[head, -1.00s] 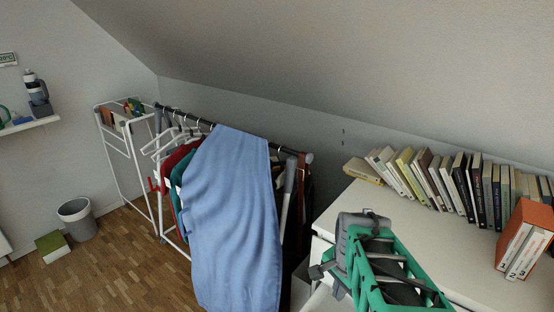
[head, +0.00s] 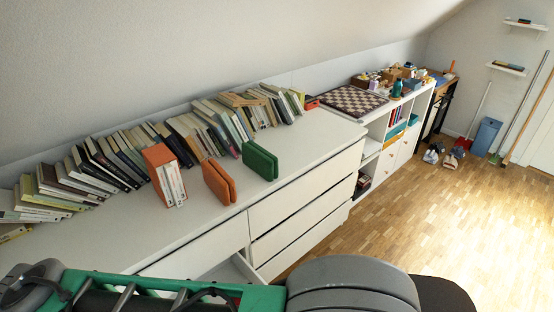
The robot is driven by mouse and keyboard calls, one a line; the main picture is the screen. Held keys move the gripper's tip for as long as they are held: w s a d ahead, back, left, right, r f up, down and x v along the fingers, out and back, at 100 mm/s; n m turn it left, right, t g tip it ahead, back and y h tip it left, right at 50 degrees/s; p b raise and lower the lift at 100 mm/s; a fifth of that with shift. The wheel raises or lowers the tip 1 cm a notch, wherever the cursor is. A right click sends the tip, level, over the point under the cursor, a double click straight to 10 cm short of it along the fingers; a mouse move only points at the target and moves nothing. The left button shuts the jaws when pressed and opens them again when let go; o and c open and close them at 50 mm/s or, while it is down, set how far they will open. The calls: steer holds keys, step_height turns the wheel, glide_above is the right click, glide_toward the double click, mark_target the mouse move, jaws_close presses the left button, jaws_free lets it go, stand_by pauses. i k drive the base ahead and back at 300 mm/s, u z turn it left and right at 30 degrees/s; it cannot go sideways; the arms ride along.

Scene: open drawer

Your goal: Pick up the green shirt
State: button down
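No green shirt shows in the head view. A white drawer (head: 232,272) in the dresser front stands partly pulled out. Only a strip of its inside shows; my arm covers the rest, so I cannot see what it holds. My green and grey arm lies across the bottom of the picture, in front of the dresser. My gripper's fingers do not show.
The white dresser (head: 215,230) carries a row of books, an orange box file (head: 160,168), orange bookends (head: 219,183) and green bookends (head: 260,160). A chessboard (head: 352,101) lies on the shelf unit beyond. The wooden floor at right (head: 450,215) is clear.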

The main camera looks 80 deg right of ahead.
mark_target(263, 162)
steer(key=u, duration=1.15)
steer(key=k, duration=1.3)
steer(key=z, duration=1.75)
steer(key=i, duration=0.4)
steer(key=z, duration=0.1)
